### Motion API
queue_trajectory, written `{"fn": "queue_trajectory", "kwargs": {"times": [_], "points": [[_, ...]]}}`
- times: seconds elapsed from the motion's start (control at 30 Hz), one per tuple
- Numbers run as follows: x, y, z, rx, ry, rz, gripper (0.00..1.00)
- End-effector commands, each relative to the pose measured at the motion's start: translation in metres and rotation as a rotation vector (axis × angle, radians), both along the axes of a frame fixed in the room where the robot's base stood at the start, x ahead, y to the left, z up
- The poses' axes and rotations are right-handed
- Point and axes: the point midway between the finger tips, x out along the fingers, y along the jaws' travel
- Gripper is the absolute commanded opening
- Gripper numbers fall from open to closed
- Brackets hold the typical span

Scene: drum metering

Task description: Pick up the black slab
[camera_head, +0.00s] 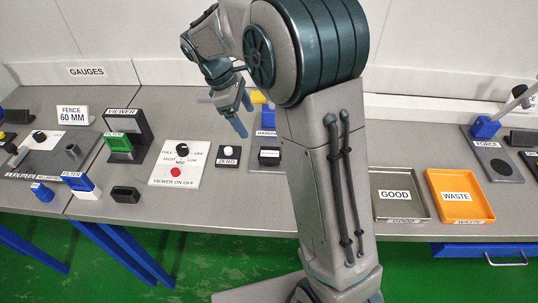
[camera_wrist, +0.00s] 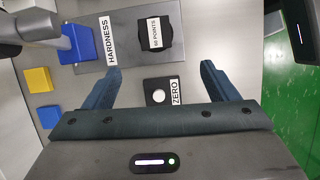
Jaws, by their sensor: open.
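A small black block (camera_wrist: 155,34) with a white label reading something like "60 POINTS" sits on the grey HARDNESS plate (camera_wrist: 100,55); it best fits the black slab. It also shows in the head view (camera_head: 269,158), just left of my arm's column. My gripper (camera_wrist: 161,68) is open and empty, with its two fingers apart. In the wrist view the block lies beyond the fingertips, roughly centred between them. In the head view my gripper (camera_head: 243,115) hangs above the bench, behind and left of the block.
The ZERO button block (camera_wrist: 160,92) shows between the fingers. A blue block (camera_wrist: 76,43) with a grey post stands left of the labelled block. Yellow (camera_wrist: 38,80) and blue pieces lie farther left. In the head view, GOOD (camera_head: 402,213) and WASTE (camera_head: 462,210) trays stand right.

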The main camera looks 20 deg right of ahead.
Motion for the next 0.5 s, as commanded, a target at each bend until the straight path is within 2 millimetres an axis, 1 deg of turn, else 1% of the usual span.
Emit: {"fn": "queue_trajectory", "kwargs": {"times": [0.03, 0.17, 0.27, 0.4, 0.5], "points": [[0.004, 0.002, -0.005, -0.007, 0.012, 0.019, 0.8], [0.007, 0.001, -0.015, -0.015, 0.028, 0.041, 0.8], [0.005, -0.005, -0.03, -0.015, 0.031, 0.042, 0.8], [0.001, -0.016, -0.056, -0.016, 0.032, 0.04, 0.8], [-0.001, -0.022, -0.072, -0.016, 0.03, 0.04, 0.8]]}}
